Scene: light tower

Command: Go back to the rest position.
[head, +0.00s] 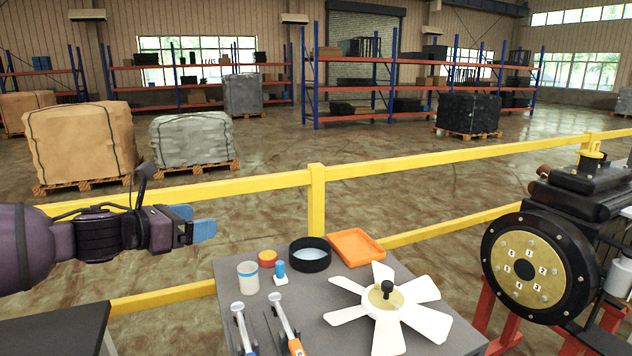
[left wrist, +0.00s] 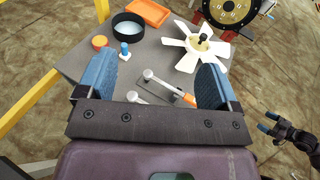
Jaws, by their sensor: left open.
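My left gripper (head: 204,226) is at the left in the head view, above floor between the dark stand and the grey table, with blue fingers. In the left wrist view my left gripper (left wrist: 155,82) has its two blue fingers wide apart, with nothing between them. The table lies beyond and below them, out of contact. My right gripper (left wrist: 268,122) shows small at the right edge of the left wrist view. Its two blue tips are apart and nothing is seen between them. It is not in the head view.
The grey table (head: 408,278) holds a white fan (head: 428,290), black bowl (head: 310,255), orange tray (head: 356,248), white cup (head: 248,277) and two white-ended tools. A yellow rail (head: 316,200) runs behind. A black round-faced machine (head: 527,268) stands right. A dark stand (head: 55,328) is lower left.

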